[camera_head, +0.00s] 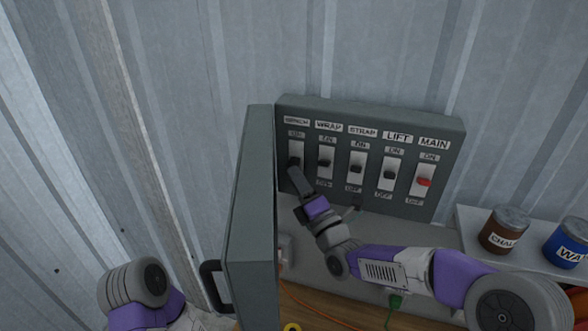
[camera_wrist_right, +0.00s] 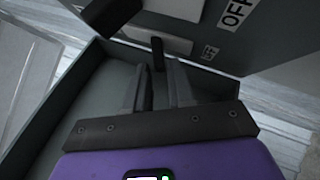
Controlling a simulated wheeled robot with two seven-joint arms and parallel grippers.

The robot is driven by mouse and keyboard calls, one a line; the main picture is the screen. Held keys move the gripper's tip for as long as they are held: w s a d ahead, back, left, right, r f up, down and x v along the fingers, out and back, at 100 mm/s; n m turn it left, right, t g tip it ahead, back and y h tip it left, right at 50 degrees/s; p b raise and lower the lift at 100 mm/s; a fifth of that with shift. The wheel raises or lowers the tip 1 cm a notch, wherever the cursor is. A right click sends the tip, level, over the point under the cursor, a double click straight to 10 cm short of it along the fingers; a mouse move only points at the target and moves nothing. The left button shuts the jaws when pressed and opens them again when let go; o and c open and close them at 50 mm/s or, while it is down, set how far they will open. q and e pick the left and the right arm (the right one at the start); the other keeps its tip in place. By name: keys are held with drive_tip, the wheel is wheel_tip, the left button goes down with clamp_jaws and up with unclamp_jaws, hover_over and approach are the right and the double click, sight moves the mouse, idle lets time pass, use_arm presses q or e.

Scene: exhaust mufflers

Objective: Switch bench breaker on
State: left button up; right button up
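The grey breaker panel (camera_head: 447,150) is on the corrugated wall, with ON labels above the switches and OFF below. The bench switch (camera_head: 294,162) is the leftmost; its black lever looks low in its slot. My right gripper (camera_head: 302,186) is just below it, pointing up at it. In the right wrist view the two fingers (camera_wrist_right: 158,85) stand slightly apart, with a dark lever (camera_wrist_right: 157,52) at the gap between their tips. I cannot tell if they touch it. My left gripper is out of view; only part of my left arm shows.
The panel's door (camera_head: 250,215) stands open at the left, close beside my right gripper. The wrap (camera_head: 325,163), strap (camera_head: 356,168), lift (camera_head: 389,175) and red main (camera_head: 424,182) levers line up to the right. A chalk can (camera_head: 503,232) and blue can (camera_head: 570,243) stand on a right shelf.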

drive_tip(key=shift+x, duration=0.9)
drive_tip(key=shift+c, duration=0.3)
clamp_jaws()
